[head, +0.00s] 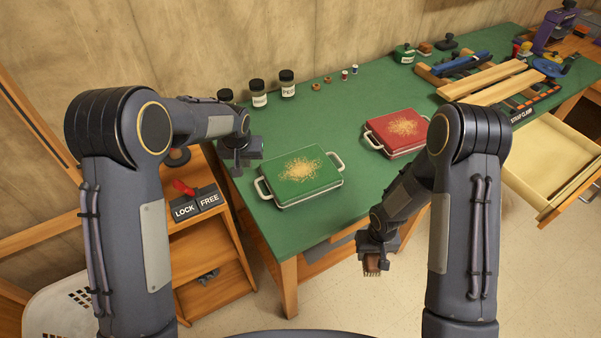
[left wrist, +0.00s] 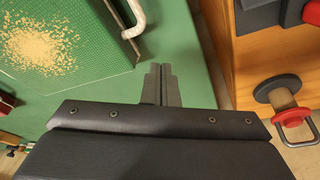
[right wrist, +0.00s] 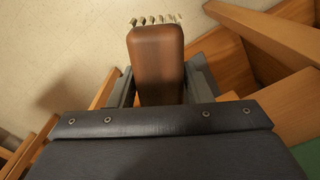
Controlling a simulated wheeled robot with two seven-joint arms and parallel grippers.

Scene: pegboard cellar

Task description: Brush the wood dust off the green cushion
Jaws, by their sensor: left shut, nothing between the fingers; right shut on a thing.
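The green cushion (head: 275,176) lies on the green-topped bench, a flat pad with a metal handle at each end. A patch of pale wood dust (head: 302,167) covers its middle; both the cushion (left wrist: 95,75) and the dust (left wrist: 40,50) show in the left wrist view. My left gripper (head: 240,168) is shut and empty, just left of the cushion, apart from it. My right gripper (head: 374,258) is shut on a brown brush (right wrist: 157,65) with pale bristles (right wrist: 155,20), in front of the bench's front edge and above the floor.
A red cushion (head: 385,147), also dusted, lies right of the green one. Jars (head: 287,84) stand behind. A clamp rack with wooden boards (head: 490,85) fills the right. An open drawer (head: 545,170) juts out. A LOCK/FREE lever (head: 184,187) is on the left cabinet.

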